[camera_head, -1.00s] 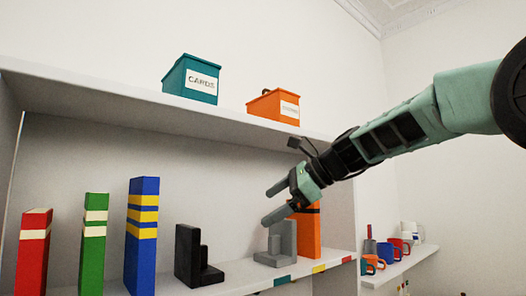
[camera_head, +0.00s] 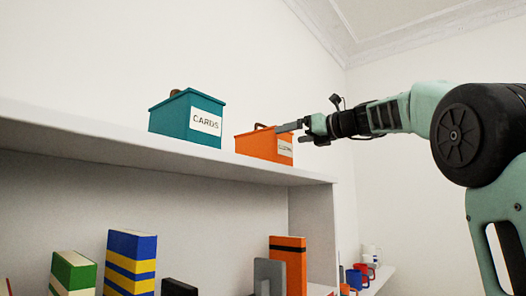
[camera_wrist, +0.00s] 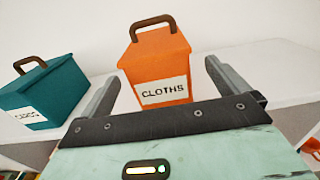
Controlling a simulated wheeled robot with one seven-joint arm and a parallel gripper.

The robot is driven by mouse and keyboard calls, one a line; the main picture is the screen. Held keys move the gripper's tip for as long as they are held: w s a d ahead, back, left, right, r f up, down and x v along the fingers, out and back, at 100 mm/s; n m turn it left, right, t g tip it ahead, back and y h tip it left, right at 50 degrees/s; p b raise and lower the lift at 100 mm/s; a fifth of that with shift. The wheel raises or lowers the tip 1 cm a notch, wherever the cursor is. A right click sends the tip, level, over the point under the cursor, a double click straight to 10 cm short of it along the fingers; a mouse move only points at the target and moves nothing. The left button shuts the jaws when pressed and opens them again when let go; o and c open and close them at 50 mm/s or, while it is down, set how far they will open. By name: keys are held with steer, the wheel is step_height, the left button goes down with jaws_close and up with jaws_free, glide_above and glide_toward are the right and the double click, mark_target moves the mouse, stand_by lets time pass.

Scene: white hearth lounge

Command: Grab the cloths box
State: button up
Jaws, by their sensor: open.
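The cloths box is an orange box (camera_head: 258,145) with a brown handle and a white label, standing on the top shelf. In the wrist view the orange box (camera_wrist: 158,64) shows its label reading CLOTHS and its handle on top. My gripper (camera_head: 290,131) is at the box's height, at its right end in the head view. In the wrist view my gripper (camera_wrist: 160,85) is open, with one finger to each side of the box's near face. I cannot tell whether either finger touches it.
A teal box labelled CARDS (camera_head: 188,117) stands left of the orange box on the same shelf (camera_head: 90,133), with a gap between them. It also shows in the wrist view (camera_wrist: 42,95). Books and bookends stand on the lower shelf. Mugs (camera_head: 358,275) stand at the lower right.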

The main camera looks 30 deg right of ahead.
mark_target(286, 136)
steer(key=x, duration=0.3)
steer(key=shift+p, duration=0.4)
steer(key=p+x, duration=0.1)
steer(key=x, duration=0.1)
steer(key=p+x, duration=0.1)
steer(key=x, duration=0.1)
steer(key=shift+a, duration=0.3)
steer(key=shift+w+a+f+p, duration=0.15)
steer(key=shift+w+f+p, duration=0.05)
steer(key=shift+w+p, duration=0.3)
steer(key=c, duration=1)
